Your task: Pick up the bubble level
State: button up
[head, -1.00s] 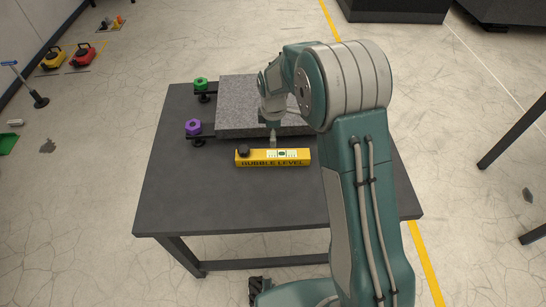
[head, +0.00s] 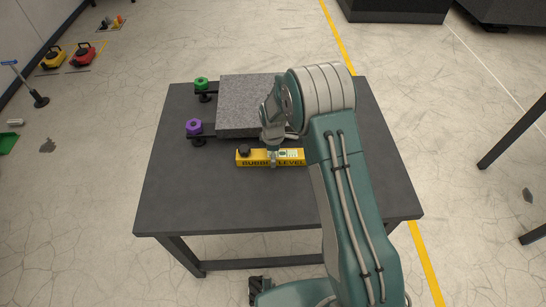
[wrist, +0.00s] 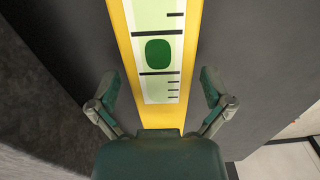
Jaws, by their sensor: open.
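The bubble level (head: 255,160) is a yellow bar with a black knob at its left end and a white label with a green vial. It lies on the dark table in front of the granite block. In the wrist view, the bubble level (wrist: 125,20) runs between my two fingers, with its vial window in the middle. My gripper (wrist: 157,90) is open, with one finger on each side of the bar and a gap on both sides. In the head view, my gripper (head: 273,160) is over the bar, right of its middle.
The granite block (head: 245,100) sits on the table (head: 230,205) just behind the level. A green knob (head: 201,83) and a purple knob (head: 193,126) stand at its left side. The front of the table is clear.

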jog(key=c, duration=1.3)
jog(key=shift+r, duration=0.1)
jog(key=shift+r, duration=0.4)
jog(key=r, duration=0.3)
jog(key=shift+s+d, duration=0.2)
jog(key=shift+d, duration=0.1)
jog(key=s+d+r, duration=0.8)
jog(key=d+r, duration=0.1)
jog(key=d, duration=0.1)
jog(key=shift+s+d, duration=0.2)
